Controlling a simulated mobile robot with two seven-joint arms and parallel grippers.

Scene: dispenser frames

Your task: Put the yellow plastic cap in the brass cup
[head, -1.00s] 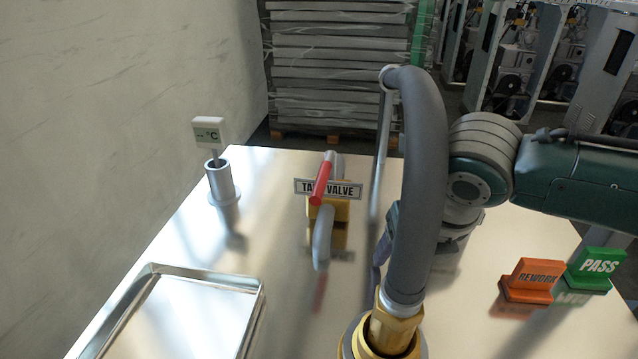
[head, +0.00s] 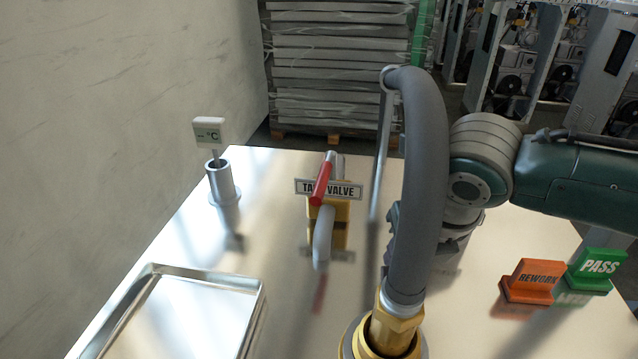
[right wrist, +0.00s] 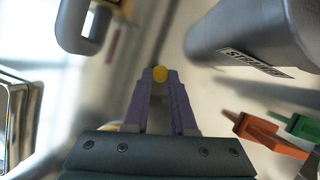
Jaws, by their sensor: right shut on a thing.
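The yellow plastic cap (right wrist: 160,73) shows in the right wrist view as a small round yellow thing between the fingertips of my right gripper (right wrist: 160,78). The purple fingers are shut on it. In the head view a thick grey hose hides the gripper and the cap. No separate brass cup is clear; a brass ring (head: 353,345) shows at the bottom edge, around the hose's brass end, and I cannot tell whether it is the cup. My left gripper is not in view.
The grey hose (head: 424,170) stands in front of my right arm. A tap valve with a red handle (head: 322,180), a thermometer holder (head: 221,183) and a metal tray (head: 258,300) are to the left. REWORK (head: 532,282) and PASS (head: 597,270) stamps are at right.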

